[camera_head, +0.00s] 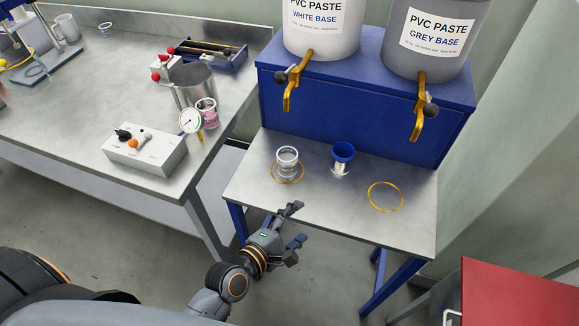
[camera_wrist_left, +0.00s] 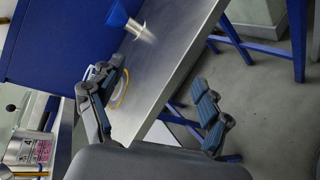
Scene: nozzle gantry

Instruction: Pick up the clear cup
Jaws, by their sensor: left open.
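The clear cup (camera_head: 287,160) stands upright on the steel shelf (camera_head: 330,215) of the blue stand, within a yellow ring mark. My left gripper (camera_head: 299,223) is open and empty, in front of the shelf's near edge, below the cup in the picture and apart from it. In the left wrist view, the open fingers (camera_wrist_left: 158,82) spread across the shelf edge. One finger covers part of the yellow ring (camera_wrist_left: 123,90) there, and the cup is mostly hidden behind that finger. My right gripper is not in view.
An empty yellow ring (camera_head: 385,197) is farther right. Brass taps (camera_head: 298,85) hang above the shelf. A steel bench (camera_head: 90,120) is left and a red cabinet (camera_head: 520,285) lower right.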

